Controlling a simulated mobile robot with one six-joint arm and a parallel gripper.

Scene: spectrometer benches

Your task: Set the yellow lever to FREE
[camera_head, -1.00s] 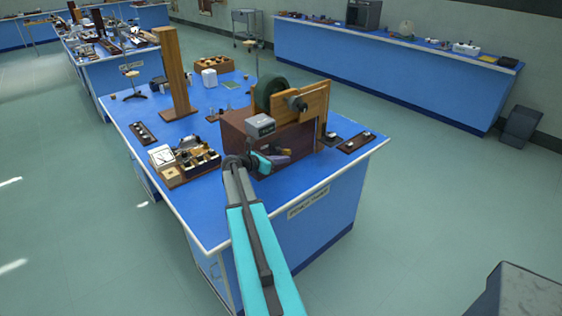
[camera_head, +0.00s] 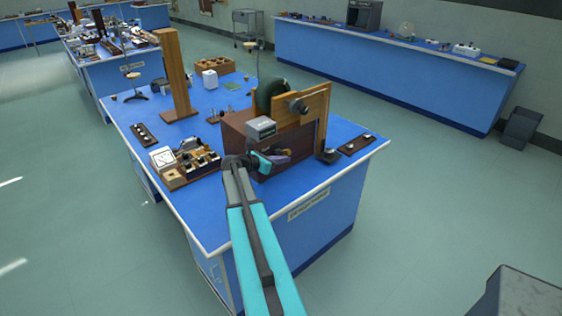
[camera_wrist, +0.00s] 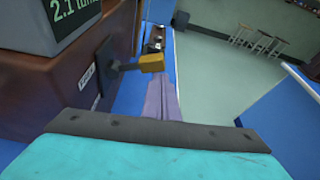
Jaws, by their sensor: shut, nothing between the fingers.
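The yellow lever (camera_wrist: 152,63) shows in the wrist view, on a short dark arm from a dark plate on the side of a brown box (camera_wrist: 25,105). It points right, out from the box. A small white label (camera_wrist: 88,76) sits beside the plate; I cannot read it surely. My gripper (camera_wrist: 162,82) is shut and empty, its purple-grey fingers just below the lever in the picture. I cannot tell whether they touch it. In the head view, my gripper (camera_head: 279,158) is at the front of the brown box (camera_head: 290,142), and I cannot make out the lever there.
A grey display (camera_wrist: 75,15) on the box reads about 2.1 turns.

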